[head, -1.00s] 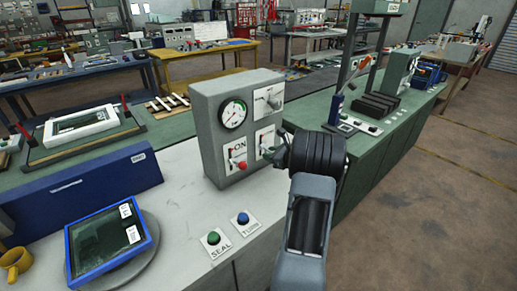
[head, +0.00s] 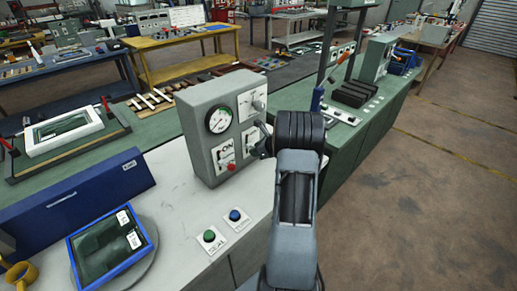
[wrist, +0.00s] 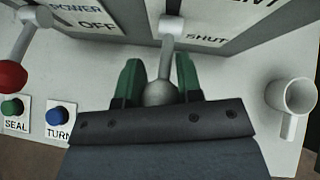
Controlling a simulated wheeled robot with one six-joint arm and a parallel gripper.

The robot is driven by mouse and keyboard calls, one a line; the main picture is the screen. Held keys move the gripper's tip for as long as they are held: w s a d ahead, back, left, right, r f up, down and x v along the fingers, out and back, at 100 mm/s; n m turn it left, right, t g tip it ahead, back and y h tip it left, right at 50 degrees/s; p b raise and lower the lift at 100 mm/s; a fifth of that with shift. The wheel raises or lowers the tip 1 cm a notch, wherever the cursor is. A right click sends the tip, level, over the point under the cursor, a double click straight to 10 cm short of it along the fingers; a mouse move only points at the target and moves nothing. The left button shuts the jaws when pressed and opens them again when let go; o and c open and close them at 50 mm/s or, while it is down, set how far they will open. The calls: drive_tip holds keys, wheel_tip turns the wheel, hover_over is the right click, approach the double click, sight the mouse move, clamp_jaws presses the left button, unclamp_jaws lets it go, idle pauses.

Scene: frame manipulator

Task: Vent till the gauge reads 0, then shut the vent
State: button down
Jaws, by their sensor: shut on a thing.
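A grey control box (head: 203,150) stands on the pale bench top. Its round gauge (head: 219,120) is at upper left of the front; the needle is too small to read surely. My gripper (wrist: 159,82) has its green fingers shut on the grey ball knob of the vent lever (wrist: 168,50). The lever reaches down from its panel, beside the word SHUT. In the head view my arm and gripper (head: 262,146) partly cover that panel. The power lever's red knob (wrist: 12,75) is left of my gripper, apart from it; its label also shows in the head view.
Green SEAL (wrist: 12,108) and blue TURN (wrist: 60,115) buttons lie left of my gripper. A white mug (wrist: 290,95) stands to its right. A blue-framed panel (head: 110,245) rests on a round turntable at the left.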

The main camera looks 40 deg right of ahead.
drive_tip(key=c, duration=0.8)
unclamp_jaws()
drive_tip(key=b+v, duration=0.2)
drive_tip(key=v, duration=1.1)
drive_tip(key=shift+s+r, duration=0.25)
drive_tip(key=shift+s, duration=0.1)
